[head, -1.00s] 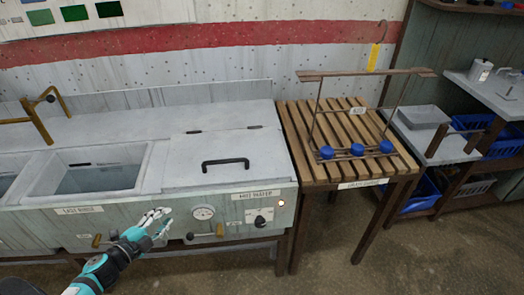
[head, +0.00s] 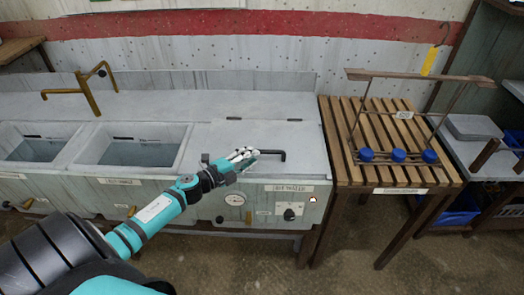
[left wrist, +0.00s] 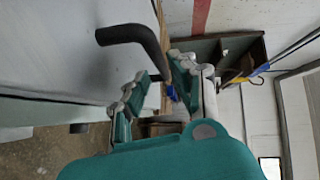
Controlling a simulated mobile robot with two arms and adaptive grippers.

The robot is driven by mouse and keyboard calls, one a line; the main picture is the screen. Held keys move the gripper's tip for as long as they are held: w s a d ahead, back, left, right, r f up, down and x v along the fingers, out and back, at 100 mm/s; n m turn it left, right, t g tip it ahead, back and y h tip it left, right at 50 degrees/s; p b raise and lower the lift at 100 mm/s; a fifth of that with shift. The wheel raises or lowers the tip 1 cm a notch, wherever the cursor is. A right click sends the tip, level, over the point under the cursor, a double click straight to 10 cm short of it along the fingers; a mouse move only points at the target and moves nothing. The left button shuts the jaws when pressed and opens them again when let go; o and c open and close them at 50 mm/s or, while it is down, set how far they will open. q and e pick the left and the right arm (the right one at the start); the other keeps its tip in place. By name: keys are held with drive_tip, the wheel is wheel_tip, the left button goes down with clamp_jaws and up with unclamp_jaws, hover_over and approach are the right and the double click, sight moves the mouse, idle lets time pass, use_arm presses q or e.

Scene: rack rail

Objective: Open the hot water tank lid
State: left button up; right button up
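The hot water tank lid (head: 255,136) is a flat grey panel, lying shut at the right end of the metal sink unit, with hinges at its back edge. Its black bar handle (head: 275,153) runs left to right near the front edge. My left gripper (head: 246,154) is at the handle and hides its middle. In the left wrist view the black handle (left wrist: 135,35) bends down toward the gap between my two fingers (left wrist: 160,88). The fingers are apart, and I see no clear contact with the bar. My right gripper is not in view.
Two open basins (head: 130,152) lie left of the lid. A slatted wooden table (head: 385,122) with a rack and blue-capped bottles (head: 398,155) stands close on the right. The front panel below the lid has a gauge (head: 235,199) and a knob (head: 290,214).

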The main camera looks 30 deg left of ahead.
sight(262, 152)
use_arm(q)
drive_tip(key=shift+x, duration=2.7)
drive_tip(key=shift+f, duration=0.1)
clamp_jaws()
